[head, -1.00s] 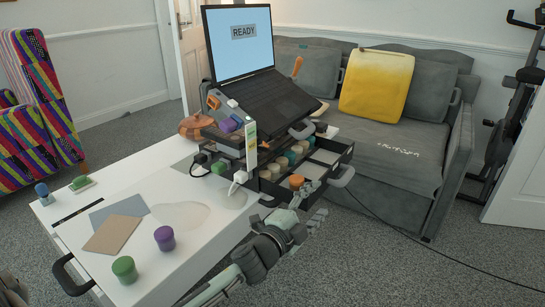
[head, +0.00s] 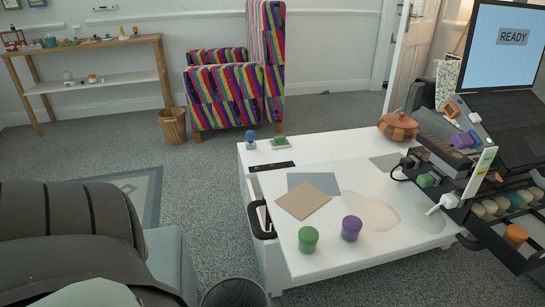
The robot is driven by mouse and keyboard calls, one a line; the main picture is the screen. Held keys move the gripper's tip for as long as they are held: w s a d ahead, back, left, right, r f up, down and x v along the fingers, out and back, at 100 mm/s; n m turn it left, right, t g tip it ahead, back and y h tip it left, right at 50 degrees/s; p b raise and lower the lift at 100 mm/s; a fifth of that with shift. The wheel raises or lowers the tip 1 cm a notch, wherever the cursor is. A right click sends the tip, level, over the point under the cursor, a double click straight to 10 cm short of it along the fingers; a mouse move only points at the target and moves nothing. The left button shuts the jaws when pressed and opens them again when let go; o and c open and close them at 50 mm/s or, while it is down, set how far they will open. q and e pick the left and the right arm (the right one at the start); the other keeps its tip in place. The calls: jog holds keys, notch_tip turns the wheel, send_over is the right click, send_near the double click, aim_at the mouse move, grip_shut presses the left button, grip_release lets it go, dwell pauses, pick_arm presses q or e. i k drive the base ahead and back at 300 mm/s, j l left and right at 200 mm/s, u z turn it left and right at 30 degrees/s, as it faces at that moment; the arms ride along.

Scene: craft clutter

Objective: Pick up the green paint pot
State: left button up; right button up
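The green paint pot (head: 308,239) stands upright near the front edge of the white table (head: 330,262), in the lower middle of the head view. It is a short cylinder with a wider green lid. A purple pot (head: 351,228) stands just to its right, with a small gap between them. Nothing touches or covers the green pot. Neither of my grippers is in view.
A grey-blue sheet and a tan sheet (head: 303,201) lie behind the pots. A drawer unit (head: 491,215) with several pots and a laptop stands at right. A dark ribbed shape (head: 70,225) fills the lower left. A bin (head: 235,293) is at the bottom.

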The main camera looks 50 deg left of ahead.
aim_at(308, 236)
jog(key=i+u, duration=0.15)
jog(key=u, duration=0.35)
jog(key=i+u, duration=0.2)
jog(key=u, duration=0.3)
jog(key=i+u, duration=0.15)
jog(key=u, duration=0.35)
jog(key=l+u, duration=0.15)
jog(key=l, duration=0.1)
